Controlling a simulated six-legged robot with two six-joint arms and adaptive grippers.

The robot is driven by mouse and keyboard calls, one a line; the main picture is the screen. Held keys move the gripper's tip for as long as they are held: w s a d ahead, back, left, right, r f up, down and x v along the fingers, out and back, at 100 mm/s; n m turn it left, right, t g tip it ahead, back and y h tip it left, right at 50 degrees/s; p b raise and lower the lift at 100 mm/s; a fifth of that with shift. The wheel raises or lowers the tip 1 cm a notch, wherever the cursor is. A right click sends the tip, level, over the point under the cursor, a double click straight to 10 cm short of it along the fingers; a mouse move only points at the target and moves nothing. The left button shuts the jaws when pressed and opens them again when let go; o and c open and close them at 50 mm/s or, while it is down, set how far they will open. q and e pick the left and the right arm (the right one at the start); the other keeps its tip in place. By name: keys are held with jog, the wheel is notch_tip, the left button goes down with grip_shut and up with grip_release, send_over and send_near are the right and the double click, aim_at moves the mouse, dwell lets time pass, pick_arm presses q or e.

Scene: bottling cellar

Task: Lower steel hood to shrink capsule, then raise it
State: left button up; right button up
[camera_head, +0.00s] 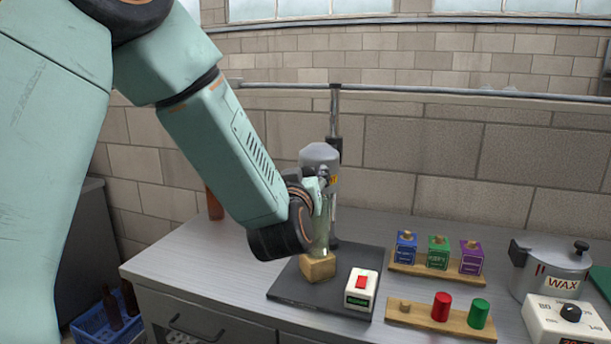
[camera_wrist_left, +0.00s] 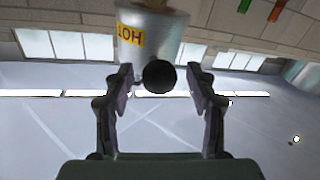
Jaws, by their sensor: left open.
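The steel hood (camera_head: 319,153) hangs on an upright post above a dark base plate (camera_head: 290,292). In the left wrist view the hood (camera_wrist_left: 143,24) carries a yellow HOT label, and a black round knob (camera_wrist_left: 159,77) faces me. My left gripper (camera_head: 318,181) is open at the hood's front; in the wrist view its fingers (camera_wrist_left: 160,88) stand on either side of the knob, with gaps. A pale bottle (camera_head: 322,235) stands on a wooden block (camera_head: 318,267) below, partly behind my gripper. Its top and any capsule are hidden. My right gripper is not in view.
A switch box (camera_head: 353,303) with a red rocker sits on the plate. To the right are a rack (camera_head: 427,276) of small boxes, a board (camera_head: 454,328) with red and green capsules, and a WAX pot (camera_head: 550,268). A brown bottle (camera_head: 214,205) stands behind my arm.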

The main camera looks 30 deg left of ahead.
pick_arm(q)
jog(key=shift+w+a, duration=0.2)
jog(key=shift+w, duration=0.25)
grip_shut()
dwell(0.4)
